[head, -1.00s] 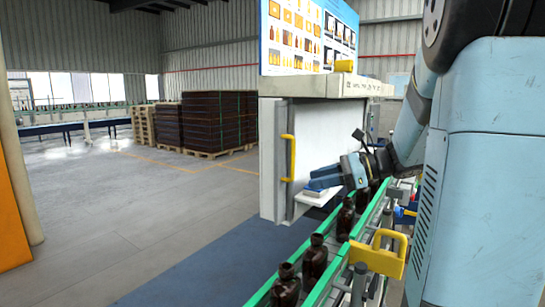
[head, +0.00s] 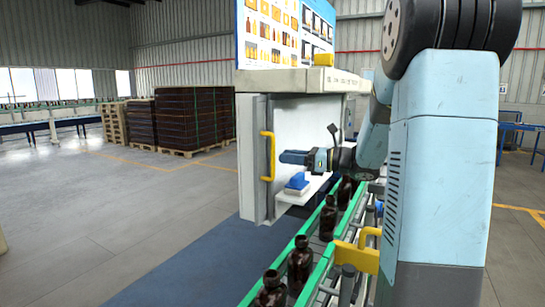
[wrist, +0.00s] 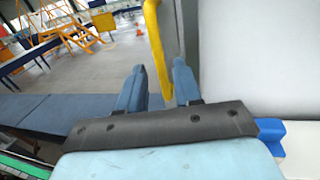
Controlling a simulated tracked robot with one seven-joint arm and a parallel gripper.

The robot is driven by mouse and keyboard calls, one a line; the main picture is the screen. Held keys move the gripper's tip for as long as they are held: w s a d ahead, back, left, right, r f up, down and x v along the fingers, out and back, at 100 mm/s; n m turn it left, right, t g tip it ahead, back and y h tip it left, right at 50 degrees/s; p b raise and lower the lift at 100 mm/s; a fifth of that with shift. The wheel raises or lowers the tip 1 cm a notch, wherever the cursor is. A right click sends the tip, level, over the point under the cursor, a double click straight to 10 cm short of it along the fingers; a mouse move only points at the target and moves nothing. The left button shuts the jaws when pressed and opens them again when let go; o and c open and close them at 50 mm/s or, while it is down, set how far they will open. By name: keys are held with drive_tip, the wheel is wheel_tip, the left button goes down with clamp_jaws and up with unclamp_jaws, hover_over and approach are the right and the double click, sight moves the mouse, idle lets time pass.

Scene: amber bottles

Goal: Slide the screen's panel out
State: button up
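The screen's panel (head: 248,160) is a pale upright slab at the left side of a white box-like housing on the bottle line. Its yellow bar handle (head: 267,157) stands upright on its edge. My gripper (head: 284,157) points left at about mid-height of the handle, just right of it. In the wrist view the two blue fingers (wrist: 158,78) are apart, with nothing clamped. The yellow handle (wrist: 156,45) shows in the gap between them, nearer the right finger; I cannot tell whether they touch.
A blue block (head: 297,183) lies on the white ledge below my gripper. Dark bottles (head: 300,263) stand on the green-railed conveyor in front. A yellow bracket (head: 356,254) juts out at the conveyor's near side. The floor left of the housing is clear.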

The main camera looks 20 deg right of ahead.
sight(273, 175)
drive_tip(key=shift+x, duration=2.75)
clamp_jaws()
